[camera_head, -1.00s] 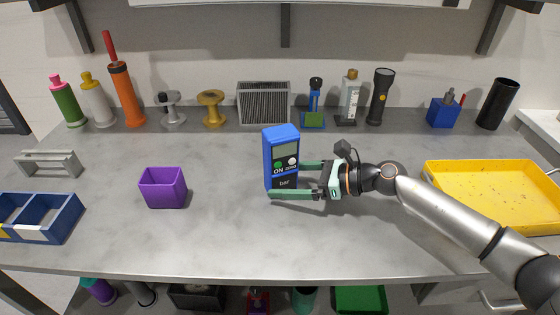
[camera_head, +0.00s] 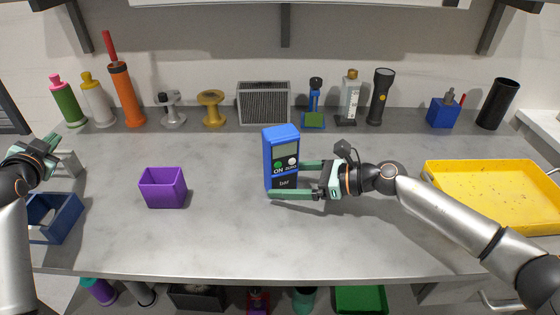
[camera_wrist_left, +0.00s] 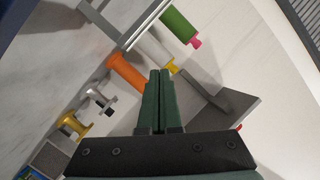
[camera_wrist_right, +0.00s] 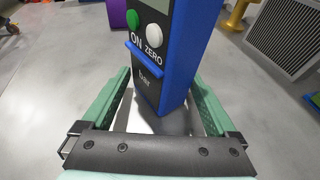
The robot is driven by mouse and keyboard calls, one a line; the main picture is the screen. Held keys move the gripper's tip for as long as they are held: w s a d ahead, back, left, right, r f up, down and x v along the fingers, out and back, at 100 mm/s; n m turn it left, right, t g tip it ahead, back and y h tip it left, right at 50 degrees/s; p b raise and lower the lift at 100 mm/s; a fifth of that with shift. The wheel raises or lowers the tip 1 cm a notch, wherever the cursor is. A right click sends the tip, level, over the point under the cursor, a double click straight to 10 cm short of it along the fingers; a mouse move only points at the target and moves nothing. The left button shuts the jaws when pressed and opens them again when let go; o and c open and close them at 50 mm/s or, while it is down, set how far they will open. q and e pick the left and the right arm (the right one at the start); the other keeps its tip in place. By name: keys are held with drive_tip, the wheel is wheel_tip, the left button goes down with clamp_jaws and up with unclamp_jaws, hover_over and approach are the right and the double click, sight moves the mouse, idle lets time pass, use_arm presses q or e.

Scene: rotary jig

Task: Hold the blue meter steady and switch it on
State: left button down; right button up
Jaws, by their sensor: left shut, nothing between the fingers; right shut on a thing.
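The blue meter (camera_head: 281,143) stands upright on the grey table near the middle. Its front has a grey display, a green button (camera_head: 278,163) labelled ON, a white button (camera_head: 293,161) labelled ZERO and the word "bar" below. My right gripper (camera_head: 297,180) is shut on its lower part from the right; the right wrist view shows the fingers either side of the meter (camera_wrist_right: 182,60).
A purple cup (camera_head: 163,188) stands left of the meter. A blue bin (camera_head: 62,222) is at the left edge and a yellow tray (camera_head: 478,219) at the right. Bottles, spools and a flashlight (camera_head: 380,97) line the back. The table between the purple cup and meter is clear.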

use_arm(q)
drive_tip(key=d+m+h, duration=0.5)
drive_tip(key=d+m, duration=0.2)
drive_tip(key=d, duration=2.3)
drive_tip(key=s+d+m+h, duration=0.1)
drive_tip(key=s+d+h, duration=0.1)
drive_tip(key=s+d, duration=0.4)
drive_tip(key=s+d+f+m+h, duration=0.1)
drive_tip(key=s+d, duration=0.4)
drive_tip(key=d, duration=0.5)
drive_tip(key=s+d+f+m+h, duration=0.1)
drive_tip(key=s+d+m+h, duration=0.1)
drive_tip(key=s+d, duration=0.4)
drive_tip(key=shift+s+d+g+h, duration=0.15)
drive_tip(key=shift+d+g+h, duration=0.1)
drive_tip(key=shift+d, duration=0.4)
drive_tip(key=shift+s+d+g+h, duration=0.15)
drive_tip(key=shift+d+h, duration=0.1)
drive_tip(key=shift+d, duration=0.35)
approach(288, 166)
drive_tip(key=shift+d+x, duration=0.15)
drive_tip(key=shift+x, duration=0.9)
drive_tip(key=shift+d+x, duration=0.15)
drive_tip(key=shift+x, duration=0.9)
drive_tip(key=shift+w+a, duration=0.15)
drive_tip(key=shift+w, duration=0.1)
